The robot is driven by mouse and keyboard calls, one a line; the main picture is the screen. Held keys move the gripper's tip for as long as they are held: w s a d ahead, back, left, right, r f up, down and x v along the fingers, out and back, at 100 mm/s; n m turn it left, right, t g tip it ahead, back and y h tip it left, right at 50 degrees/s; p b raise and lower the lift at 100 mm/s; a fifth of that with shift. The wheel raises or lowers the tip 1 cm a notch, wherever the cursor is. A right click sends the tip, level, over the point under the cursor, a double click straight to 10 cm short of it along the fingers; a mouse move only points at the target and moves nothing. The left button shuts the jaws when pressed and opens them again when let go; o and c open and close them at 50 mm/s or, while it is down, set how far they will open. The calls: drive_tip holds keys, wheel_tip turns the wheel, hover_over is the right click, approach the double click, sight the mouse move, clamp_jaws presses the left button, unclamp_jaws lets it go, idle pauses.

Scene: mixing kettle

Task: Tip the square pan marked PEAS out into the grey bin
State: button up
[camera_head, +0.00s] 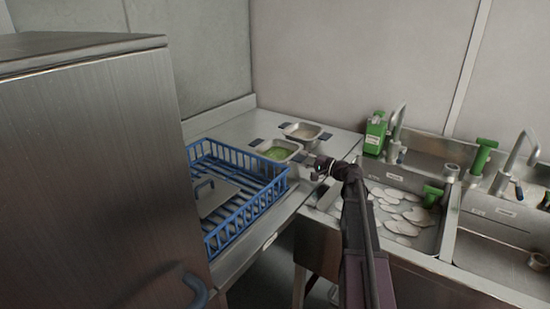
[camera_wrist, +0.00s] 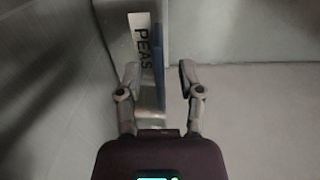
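The square metal pan (camera_head: 296,155) with green peas in it stands on the steel counter in the corner, with a dark blue grip on its side. In the wrist view its PEAS label (camera_wrist: 142,40) is close ahead, with a blue strip, likely its grip (camera_wrist: 159,62), beside the label. My gripper (camera_head: 320,168) is at the pan's right side in the head view. In the wrist view my gripper (camera_wrist: 158,66) is open, its two fingers apart with the blue strip between them. I cannot tell whether a finger touches it. I cannot make out a grey bin.
A second square pan (camera_head: 304,138) stands just behind. A blue rack (camera_head: 268,199) sits to the left, and a tall steel cabinet (camera_head: 95,180) blocks the near left. Sinks at right hold several white plates (camera_head: 403,228); a green bottle (camera_head: 375,134) and taps stand behind.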

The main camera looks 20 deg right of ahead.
clamp_jaws()
drive_tip(key=shift+r, duration=0.1)
drive_tip(key=shift+r+p, duration=2.95)
drive_tip(key=shift+p, duration=0.1)
drive_tip(key=s+d+m+t+h, duration=0.1)
drive_tip(key=s+d+m+h, duration=0.1)
drive_tip(key=s+d, duration=0.3)
drive_tip(key=s+d+m+t+h, duration=0.2)
drive_tip(key=s+d, duration=0.4)
drive_tip(key=d, duration=0.7)
drive_tip(key=shift+s+r+h, duration=0.15)
drive_tip(key=shift+r+h, duration=0.2)
drive_tip(key=shift+h, duration=0.45)
drive_tip(key=shift+s+d, duration=0.1)
drive_tip(key=shift+s, duration=0.05)
